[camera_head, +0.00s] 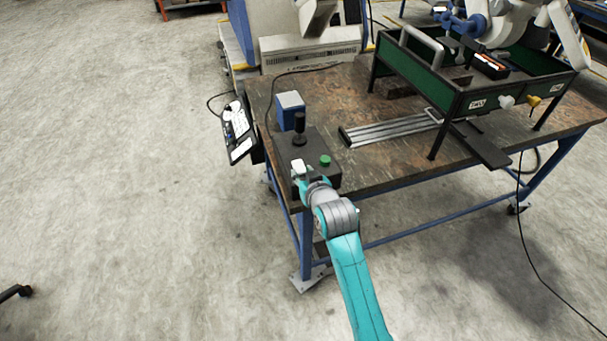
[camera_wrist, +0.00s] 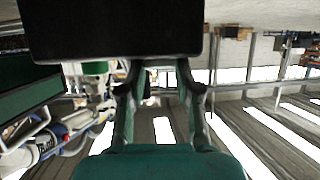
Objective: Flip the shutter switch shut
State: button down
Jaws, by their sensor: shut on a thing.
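A dark control box (camera_head: 321,150) sits on the near left corner of the table. It carries a black joystick (camera_head: 299,127), a green button (camera_head: 325,160) and a small white part at its near left, which I take as the shutter switch (camera_head: 298,166). My gripper (camera_head: 299,179) is at this white part, its teal fingers around the near side of it, shut on it. In the wrist view the two fingers of my gripper (camera_wrist: 158,85) reach up to a large dark block that fills the top middle. The fingertips' hold on the switch is hidden there, and the switch's exact position cannot be told.
A blue box (camera_head: 290,104) stands behind the joystick. A tablet-like panel (camera_head: 239,132) hangs at the table's left edge. Metal rails (camera_head: 390,129) and a green-sided frame (camera_head: 412,67) lie to the right on the table (camera_head: 375,176).

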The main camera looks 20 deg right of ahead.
jog(key=shift+w, duration=0.1)
jog(key=shift+w+r+g, duration=0.2)
jog(key=shift+r+g, duration=0.3)
jog(key=shift+g, duration=0.6)
jog(key=shift+w+r+g, duration=0.2)
jog(key=shift+r+g, duration=0.05)
jog(key=shift+g, duration=0.85)
jog(key=c, duration=0.8)
grip_release()
